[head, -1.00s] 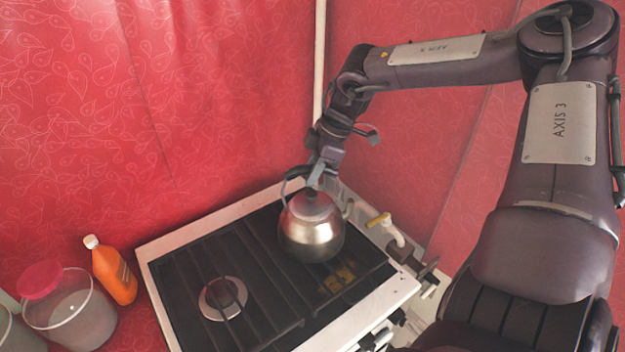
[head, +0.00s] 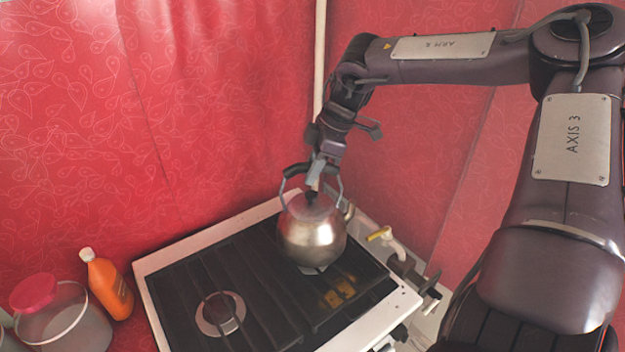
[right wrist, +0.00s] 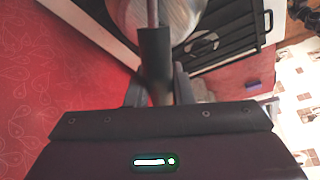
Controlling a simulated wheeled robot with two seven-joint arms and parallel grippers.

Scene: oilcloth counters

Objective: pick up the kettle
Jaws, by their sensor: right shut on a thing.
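The kettle (head: 311,238) is a shiny rounded metal pot with a grey arched handle (head: 285,182) and a dark lid knob. It looks upright, just above the back right part of the stove (head: 160,259), with part of a pale burner showing under its base. My right gripper (head: 315,180) is shut on the handle from above. In the right wrist view, the dark handle grip (right wrist: 154,55) lies between the fingers, and part of the kettle body (right wrist: 178,14) shows beyond it. My left gripper is out of view.
An orange bottle (head: 110,288) and a clear jar with a pink lid (head: 36,292) stand left of the stove. Red patterned walls (head: 220,110) rise close behind, with a pale vertical pipe (head: 320,60). A yellow-handled valve (head: 380,234) is right of the kettle.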

